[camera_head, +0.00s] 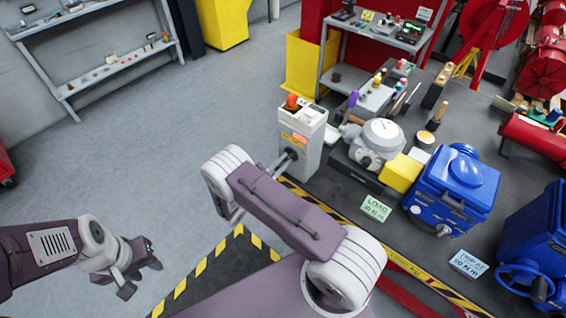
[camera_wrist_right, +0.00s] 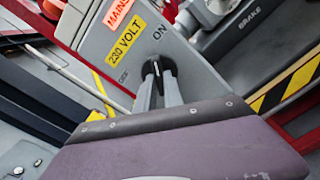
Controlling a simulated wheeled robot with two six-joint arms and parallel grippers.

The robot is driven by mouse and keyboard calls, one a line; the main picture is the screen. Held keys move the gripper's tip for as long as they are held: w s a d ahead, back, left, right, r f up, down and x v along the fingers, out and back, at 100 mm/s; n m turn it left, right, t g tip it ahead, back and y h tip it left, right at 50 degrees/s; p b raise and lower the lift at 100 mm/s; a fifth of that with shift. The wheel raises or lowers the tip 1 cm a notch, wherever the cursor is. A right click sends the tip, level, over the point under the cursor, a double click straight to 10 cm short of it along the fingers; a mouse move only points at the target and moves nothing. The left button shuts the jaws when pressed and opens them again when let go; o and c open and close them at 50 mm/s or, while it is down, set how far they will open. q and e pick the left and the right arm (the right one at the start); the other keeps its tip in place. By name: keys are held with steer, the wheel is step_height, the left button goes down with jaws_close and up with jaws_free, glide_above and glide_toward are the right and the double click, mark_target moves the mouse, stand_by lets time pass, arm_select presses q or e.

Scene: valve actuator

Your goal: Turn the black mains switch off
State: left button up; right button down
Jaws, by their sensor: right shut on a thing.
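The grey mains box (camera_head: 301,137) stands at the bench's left end, with an orange lamp on top. In the right wrist view, its face (camera_wrist_right: 110,45) carries an orange label, a yellow "230 VOLT" label, "ON" at upper right of the switch and smaller lettering to its left. My right gripper (camera_wrist_right: 162,88) is shut on the black mains switch (camera_wrist_right: 151,68); the fingers partly hide it, so its exact angle is unclear. My right gripper (camera_head: 282,162) also shows at the box's front in the head view. My left gripper (camera_head: 139,275) is open and empty, low at left.
The dark bench (camera_head: 345,188) holds a round gauge (camera_head: 384,134), a yellow block (camera_head: 401,173) and a blue actuator (camera_head: 452,190) right of the box. A "LOAD" card (camera_head: 376,208) lies near its front. Striped tape marks the floor. The floor (camera_head: 130,150) at left is clear.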

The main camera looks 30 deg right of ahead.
steer(key=n+b, duration=0.1)
steer(key=n, duration=0.2)
steer(key=shift+n, duration=0.3)
steer(key=n+b, duration=0.1)
steer(key=n, duration=0.3)
steer(key=shift+n, duration=0.3)
steer(key=n, duration=0.3)
steer(key=shift+s+r+n, duration=0.1)
steer(key=shift+n, duration=2.2)
steer(key=shift+r, duration=0.1)
steer(key=c, duration=1.5)
jaws_free()
steer(key=shift+o, duration=0.2)
